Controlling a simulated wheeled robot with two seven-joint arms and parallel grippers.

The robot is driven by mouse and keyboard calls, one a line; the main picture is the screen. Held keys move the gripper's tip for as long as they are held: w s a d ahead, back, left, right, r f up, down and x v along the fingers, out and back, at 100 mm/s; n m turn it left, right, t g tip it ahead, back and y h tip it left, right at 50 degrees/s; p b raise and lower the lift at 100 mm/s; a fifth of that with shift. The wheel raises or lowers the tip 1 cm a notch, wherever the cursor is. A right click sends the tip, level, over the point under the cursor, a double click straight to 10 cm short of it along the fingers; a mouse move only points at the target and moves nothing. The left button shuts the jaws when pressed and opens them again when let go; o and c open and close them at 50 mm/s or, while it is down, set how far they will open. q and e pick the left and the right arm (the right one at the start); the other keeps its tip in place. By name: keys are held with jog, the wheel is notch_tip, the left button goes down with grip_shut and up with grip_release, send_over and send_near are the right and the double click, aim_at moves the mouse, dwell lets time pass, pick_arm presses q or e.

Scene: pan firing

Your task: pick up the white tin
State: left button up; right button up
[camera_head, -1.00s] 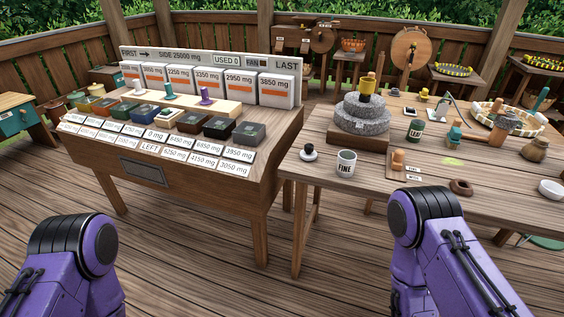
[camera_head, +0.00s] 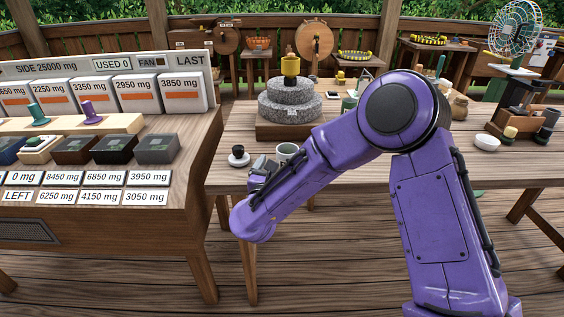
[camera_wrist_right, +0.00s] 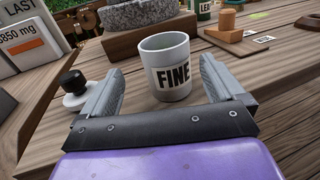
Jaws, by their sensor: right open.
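The white tin labelled FINE (camera_wrist_right: 172,74) stands upright on the wooden table, with its open top showing in the right wrist view. In the head view, the tin (camera_head: 288,150) shows only in part behind my right arm and gripper. My right gripper (camera_wrist_right: 162,68) is open, its two fingers pointing at the tin, one towards each side. The tin is at or just beyond the fingertips; I see no clear contact. In the head view, the right gripper (camera_head: 263,168) is low near the table's front left edge. My left gripper is not in view.
A small black-knobbed white lid (camera_wrist_right: 75,88) lies just left of the left finger. A grey stone mill (camera_head: 292,102) on a wooden base stands behind the tin. The weighing bench (camera_head: 185,165) with labelled boxes is at the left, across a gap. My right arm hides much of the table.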

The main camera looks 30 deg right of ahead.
aim_at(290, 152)
jog(key=x, duration=0.4)
jog(key=p+x, duration=0.1)
jog(key=x, duration=0.1)
jog(key=shift+s+d+f, duration=0.15)
jog(key=shift+d, duration=0.35)
jog(key=shift+d+f, duration=0.1)
jog(key=shift+d, duration=0.1)
jog(key=shift+a, duration=0.1)
jog(key=c, duration=1.1)
